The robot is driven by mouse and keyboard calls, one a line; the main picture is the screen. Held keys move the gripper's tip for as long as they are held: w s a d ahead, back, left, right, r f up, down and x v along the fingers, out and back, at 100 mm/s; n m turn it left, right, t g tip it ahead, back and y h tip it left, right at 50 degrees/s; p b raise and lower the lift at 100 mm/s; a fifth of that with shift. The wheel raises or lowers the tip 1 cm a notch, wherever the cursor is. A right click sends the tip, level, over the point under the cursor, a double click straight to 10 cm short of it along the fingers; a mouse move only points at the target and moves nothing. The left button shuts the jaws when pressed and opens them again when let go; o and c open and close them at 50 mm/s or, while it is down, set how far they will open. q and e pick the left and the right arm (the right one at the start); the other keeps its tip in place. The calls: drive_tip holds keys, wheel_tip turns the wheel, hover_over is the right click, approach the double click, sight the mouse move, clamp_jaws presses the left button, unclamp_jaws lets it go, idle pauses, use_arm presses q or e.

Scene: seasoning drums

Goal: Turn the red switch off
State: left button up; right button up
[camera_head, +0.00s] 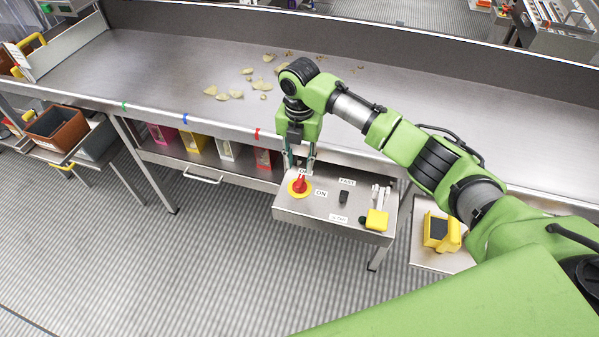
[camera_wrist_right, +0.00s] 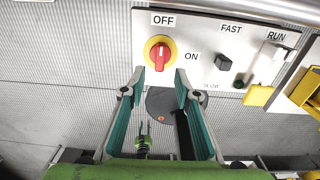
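The red switch (camera_head: 299,185) sits on a round yellow plate on the grey control panel (camera_head: 330,208). It also shows in the right wrist view (camera_wrist_right: 160,55), with OFF printed above it and ON to its right. Its red handle stands roughly upright there, in line with OFF. My right gripper (camera_head: 300,160) is by the panel's back edge, close to the switch. In the right wrist view its two fingers (camera_wrist_right: 157,88) are apart with nothing between them, and the switch shows beyond their tips. Contact with the switch does not show. My left gripper is out of view.
A black FAST knob (camera_head: 343,196) and a yellow-covered RUN control (camera_head: 376,219) sit to the switch's right. A long metal trough (camera_head: 160,65) with yellowish chips runs behind. Coloured bins stand below it. The floor in front is clear.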

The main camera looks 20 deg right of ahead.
drive_tip(key=shift+r, duration=2.2)
